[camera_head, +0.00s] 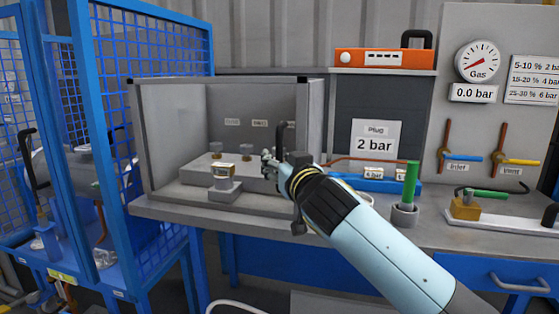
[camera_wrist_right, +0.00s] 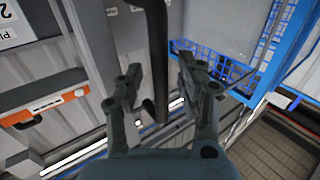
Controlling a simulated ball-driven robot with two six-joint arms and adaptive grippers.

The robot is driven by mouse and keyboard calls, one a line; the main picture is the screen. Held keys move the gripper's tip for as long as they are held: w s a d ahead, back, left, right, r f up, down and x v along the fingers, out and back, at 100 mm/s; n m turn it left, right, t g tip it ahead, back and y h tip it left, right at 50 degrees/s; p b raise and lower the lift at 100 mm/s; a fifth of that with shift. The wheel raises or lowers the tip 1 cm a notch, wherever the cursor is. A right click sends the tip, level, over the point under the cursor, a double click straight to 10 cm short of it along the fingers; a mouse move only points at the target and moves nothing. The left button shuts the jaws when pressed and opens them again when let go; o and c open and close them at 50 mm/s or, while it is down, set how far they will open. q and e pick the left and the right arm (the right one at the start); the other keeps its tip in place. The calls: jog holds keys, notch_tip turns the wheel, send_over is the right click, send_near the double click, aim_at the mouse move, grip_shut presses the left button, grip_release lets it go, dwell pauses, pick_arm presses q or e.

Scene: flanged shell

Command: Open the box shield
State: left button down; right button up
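The grey box (camera_head: 170,135) stands on the bench, left of the middle in the head view. A separate shield pane is hard to make out; I cannot tell its position. A black upright bar handle (camera_head: 281,138) shows near the box's right side. My right gripper (camera_head: 268,160) reaches to this handle from the lower right. In the right wrist view my right gripper (camera_wrist_right: 158,75) is open, with the black bar (camera_wrist_right: 156,45) running between its fingers. Gaps show on both sides of the bar. My left gripper is out of view.
A blue mesh cage (camera_head: 105,140) stands left of the box. A small block with a label (camera_head: 223,172) sits in the box. Right are a green-handled tool (camera_head: 411,185), an orange case (camera_head: 383,59) and a gas panel (camera_head: 480,62). The bench front carries blue drawers.

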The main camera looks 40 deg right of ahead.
jog(key=shift+w+d, duration=0.1)
jog(key=shift+w, duration=0.15)
jog(key=shift+c, duration=0.2)
grip_shut()
dwell(0.3)
